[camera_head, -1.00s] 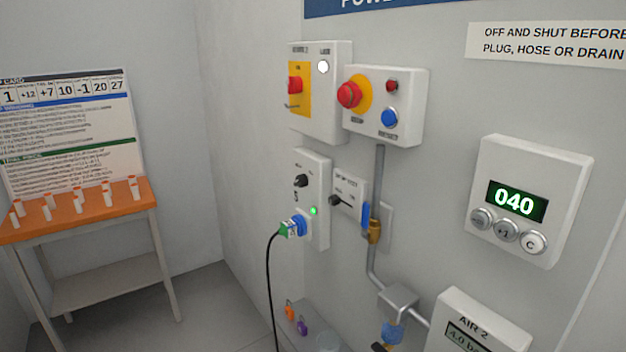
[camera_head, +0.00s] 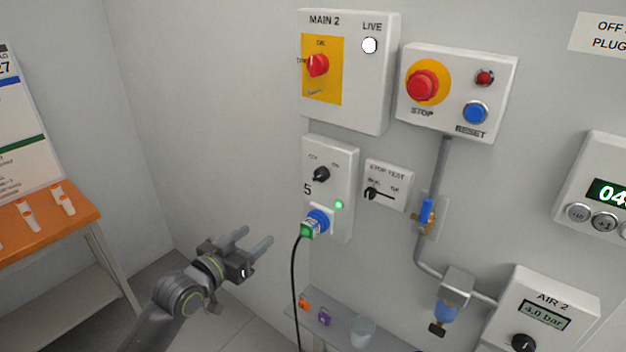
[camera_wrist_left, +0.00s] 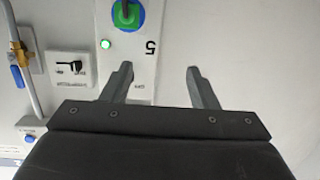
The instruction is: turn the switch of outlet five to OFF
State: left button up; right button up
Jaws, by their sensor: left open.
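Outlet five (camera_head: 345,163) is a tall pale box on the wall, marked 5. Its black switch (camera_head: 321,174) sits between two small position labels near the top; its exact pointing is too small to read surely. A green lamp (camera_head: 339,205) is lit below.
The MAIN 2 box (camera_head: 357,103) is above, the STOP box (camera_head: 459,112) upper right. The stop test plate (camera_head: 386,193) and blue valve lever (camera_head: 427,211) are close right. A grey shelf (camera_head: 344,324) with small items lies below. An orange-topped table (camera_head: 82,222) stands left.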

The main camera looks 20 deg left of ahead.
pick_arm(q)
jog(key=s+d+r+m+h, duration=0.2)
jog(key=d+r, duration=0.2)
jog(key=r, duration=0.4)
jog(key=p, duration=0.3)
send_near(317, 178)
jog(key=shift+t, duration=0.4)
jog(key=x, duration=0.7)
jog(key=shift+f, duration=0.25)
jog(key=shift+x, duration=0.95)
pick_arm(e)
jog(key=shift+s+d+r, duration=0.1)
jog(key=shift+d+r, duration=0.05)
jog(key=shift+r, duration=0.75)
jog(key=shift+d+r, duration=0.15)
jog(key=shift+r, duration=0.75)
pick_arm(q)
jog(key=shift+f, duration=0.1)
jog(key=c, duration=1)
